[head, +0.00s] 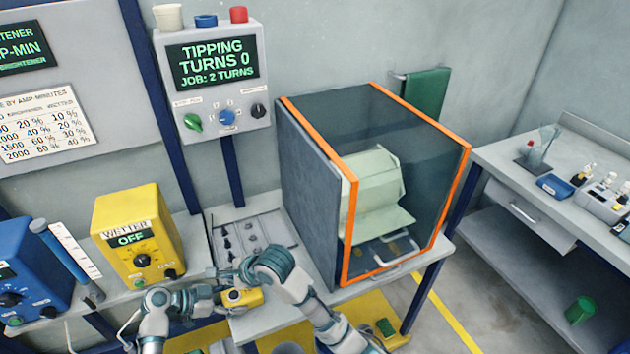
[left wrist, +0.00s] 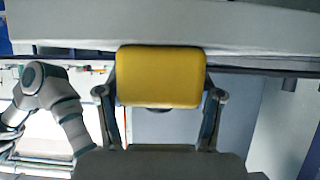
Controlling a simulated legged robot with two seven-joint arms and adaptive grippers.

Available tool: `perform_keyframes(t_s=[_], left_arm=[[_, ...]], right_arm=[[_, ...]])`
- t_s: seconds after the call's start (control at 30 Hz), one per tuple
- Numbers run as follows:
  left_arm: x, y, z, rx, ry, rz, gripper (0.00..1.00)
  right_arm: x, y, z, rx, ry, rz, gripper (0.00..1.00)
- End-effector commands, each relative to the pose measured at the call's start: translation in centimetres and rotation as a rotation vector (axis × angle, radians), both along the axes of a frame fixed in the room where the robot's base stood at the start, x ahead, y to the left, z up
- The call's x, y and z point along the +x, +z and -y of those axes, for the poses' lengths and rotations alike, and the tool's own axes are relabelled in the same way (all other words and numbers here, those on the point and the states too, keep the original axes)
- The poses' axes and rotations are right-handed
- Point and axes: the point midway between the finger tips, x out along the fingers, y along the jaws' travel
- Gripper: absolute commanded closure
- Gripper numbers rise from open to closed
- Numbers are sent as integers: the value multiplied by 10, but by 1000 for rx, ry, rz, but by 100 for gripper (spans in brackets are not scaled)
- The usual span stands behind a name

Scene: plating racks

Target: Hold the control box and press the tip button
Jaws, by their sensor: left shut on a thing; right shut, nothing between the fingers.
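The control box (head: 242,297) is a small yellow box with a dark round detail on its face. My left gripper (head: 222,296) is shut on it and holds it near the front edge of the bench. In the left wrist view the yellow box (left wrist: 161,76) sits between the two fingers, its plain side towards the camera. My right gripper (head: 236,277) is shut and empty, just behind and above the box. Whether it touches the box cannot be told. The tip button cannot be clearly made out. The panel (head: 214,65) reads "TIPPING TURNS 0, JOB: 2 TURNS".
A glass-sided cabinet with orange edges (head: 348,235) holds a pale green drum (head: 375,180), to the right of my arms. A yellow WETTER unit (head: 138,240) and a blue unit (head: 32,265) stand at left. A side bench (head: 530,170) is at right.

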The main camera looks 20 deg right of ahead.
Motion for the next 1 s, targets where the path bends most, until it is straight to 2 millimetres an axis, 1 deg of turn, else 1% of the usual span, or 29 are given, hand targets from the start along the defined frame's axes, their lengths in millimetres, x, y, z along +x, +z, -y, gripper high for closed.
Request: perform_keyframes(t_s=[0.33, 0.37, 0.4, 0.47, 0.83, 0.93, 1.0], left_arm=[[0, 0, 0, 1, 0, 0, 78], [0, 0, 0, 1, 0, 0, 29], [0, 0, 0, 1, 0, 0, 19], [0, 0, 0, 0, 0, 0, 5], [0, 1, -2, 0, 1, 0, 5], [1, 6, -11, 1, 2, 2, 5], [1, 11, -22, 2, 2, 3, 5]], right_arm=[[0, 0, 0, 0, 0, 0, 100], [0, 0, 0, 0, 0, 0, 100], [0, 0, 0, 0, 0, 0, 100], [0, 0, 0, 0, 0, 0, 100], [0, 0, 0, 0, 0, 0, 100], [0, 0, 0, 0, 0, 0, 100], [0, 0, 0, 0, 0, 0, 100]])
